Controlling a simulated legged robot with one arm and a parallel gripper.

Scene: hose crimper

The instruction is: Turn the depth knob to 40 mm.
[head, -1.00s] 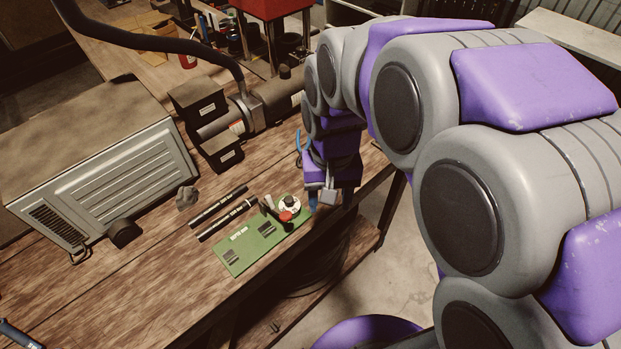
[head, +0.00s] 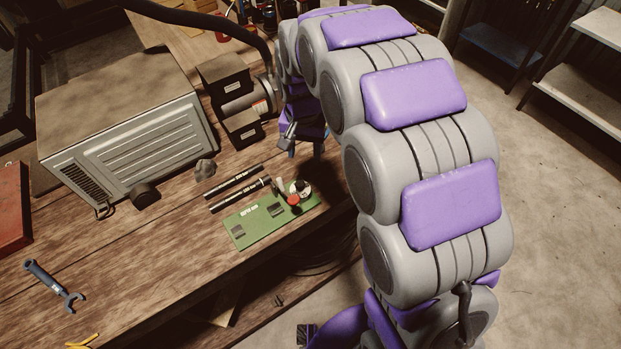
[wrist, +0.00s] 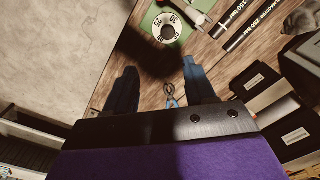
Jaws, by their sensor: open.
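The depth knob is a white dial with a dark centre (head: 304,187) at the right end of a green panel (head: 252,227) on the wooden bench. It also shows in the wrist view (wrist: 168,27), at the top, with numbers around its white face; which one is set I cannot tell. A red knob (head: 294,198) sits beside it on the panel. My gripper (head: 304,146) is open and empty, beyond the knob and apart from it. In the wrist view its two dark blue fingers (wrist: 160,88) are spread wide, pointing toward the bench.
Two black rods (head: 238,187) lie behind the panel. A large grey machine (head: 130,110) and a black block (head: 240,130) stand behind. A wrench (head: 53,286) lies at front left.

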